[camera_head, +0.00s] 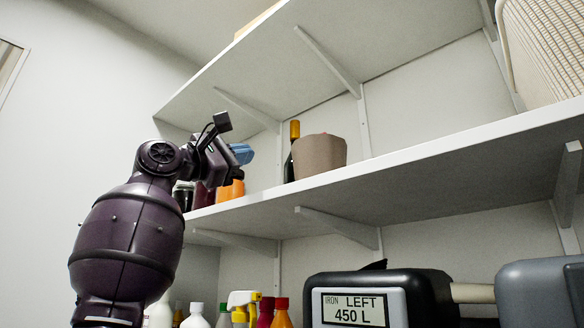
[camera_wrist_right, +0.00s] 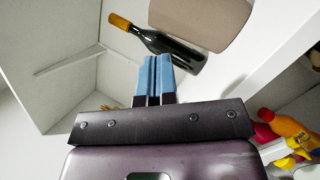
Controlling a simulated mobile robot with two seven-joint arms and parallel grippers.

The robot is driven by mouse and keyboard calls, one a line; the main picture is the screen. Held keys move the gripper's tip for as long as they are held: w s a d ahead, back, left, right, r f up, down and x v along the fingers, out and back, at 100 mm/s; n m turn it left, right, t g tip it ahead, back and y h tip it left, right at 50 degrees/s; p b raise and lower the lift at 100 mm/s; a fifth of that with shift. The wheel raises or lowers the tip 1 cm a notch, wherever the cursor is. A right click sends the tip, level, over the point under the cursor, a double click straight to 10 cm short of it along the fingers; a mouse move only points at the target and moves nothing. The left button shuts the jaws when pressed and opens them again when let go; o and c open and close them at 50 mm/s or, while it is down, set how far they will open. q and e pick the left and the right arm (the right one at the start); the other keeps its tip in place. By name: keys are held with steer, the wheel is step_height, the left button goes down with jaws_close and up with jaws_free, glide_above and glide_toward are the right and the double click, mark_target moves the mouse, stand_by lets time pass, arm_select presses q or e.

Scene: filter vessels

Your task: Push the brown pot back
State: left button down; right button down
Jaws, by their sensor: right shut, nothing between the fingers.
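The brown pot (camera_head: 320,155) stands upright on the middle shelf, near its front edge. In the right wrist view the pot (camera_wrist_right: 205,18) is at the top, cut off by the frame. My right gripper (camera_head: 240,154) is at shelf height to the left of the pot in the head view, apart from it. Its blue fingers (camera_wrist_right: 154,75) are shut together with nothing between them. A dark bottle with an orange top (camera_head: 291,150) stands beside the pot, partly hidden by it; it also shows past the fingertips in the wrist view (camera_wrist_right: 165,45). My left gripper does not show.
A wicker basket (camera_head: 545,50) is at upper right. Bottles and a labelled black unit (camera_head: 380,298) are below.

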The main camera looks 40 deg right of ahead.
steer(key=m+t+y, duration=0.2)
steer(key=m+t+y+p, duration=0.2)
steer(key=y, duration=0.1)
glide_toward(301, 173)
steer(key=w+d, duration=0.3)
steer(key=shift+w+r, duration=0.1)
steer(key=shift+w, duration=0.15)
steer(key=d, duration=0.1)
steer(key=s+d, duration=0.1)
steer(key=d, duration=0.1)
steer(key=shift+s, duration=0.2)
steer(key=shift+s+d, duration=0.35)
steer(key=shift+s, duration=0.05)
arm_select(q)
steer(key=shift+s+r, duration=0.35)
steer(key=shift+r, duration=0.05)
arm_select(e)
steer(key=shift+d, duration=0.15)
steer(key=shift+s, duration=0.1)
